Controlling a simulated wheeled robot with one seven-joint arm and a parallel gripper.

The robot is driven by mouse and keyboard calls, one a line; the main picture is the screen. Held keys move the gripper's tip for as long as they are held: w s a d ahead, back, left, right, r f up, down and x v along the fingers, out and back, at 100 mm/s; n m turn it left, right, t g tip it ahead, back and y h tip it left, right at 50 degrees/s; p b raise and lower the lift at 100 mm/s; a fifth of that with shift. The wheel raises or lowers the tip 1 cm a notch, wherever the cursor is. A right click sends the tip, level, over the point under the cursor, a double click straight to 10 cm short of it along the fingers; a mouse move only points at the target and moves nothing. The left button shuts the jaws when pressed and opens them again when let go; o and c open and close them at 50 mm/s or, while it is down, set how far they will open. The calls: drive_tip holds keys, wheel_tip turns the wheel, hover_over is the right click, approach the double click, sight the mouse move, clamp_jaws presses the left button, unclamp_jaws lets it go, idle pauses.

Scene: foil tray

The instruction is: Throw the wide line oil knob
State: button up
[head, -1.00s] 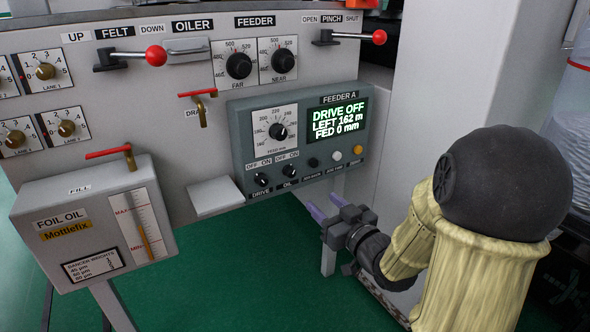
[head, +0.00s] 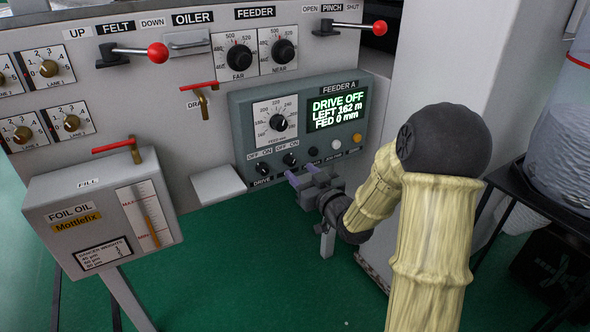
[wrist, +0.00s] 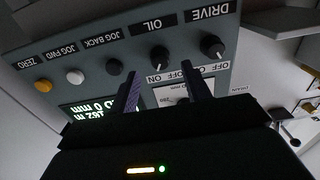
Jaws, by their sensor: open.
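The oil knob (head: 290,159) is a small black knob under OFF and ON marks, at the lower part of the FEEDER A panel (head: 240,132). My gripper (head: 301,174) is open and empty, just in front of and below the oil knob. In the wrist view its two fingers (wrist: 163,75) stand apart with the oil knob beyond the gap; no contact shows.
The panel's screen (head: 337,109) reads DRIVE OFF, LEFT 162 m, FED 0 mm. Jog buttons, including a white one (head: 337,171), sit right of the knob. A grey ledge (head: 218,184) and the foil oil tank (head: 98,222) stand to the left.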

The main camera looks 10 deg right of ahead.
sight(292, 164)
drive_tip(key=x, duration=0.4)
drive_tip(key=shift+b, duration=0.4)
drive_tip(key=c, duration=1)
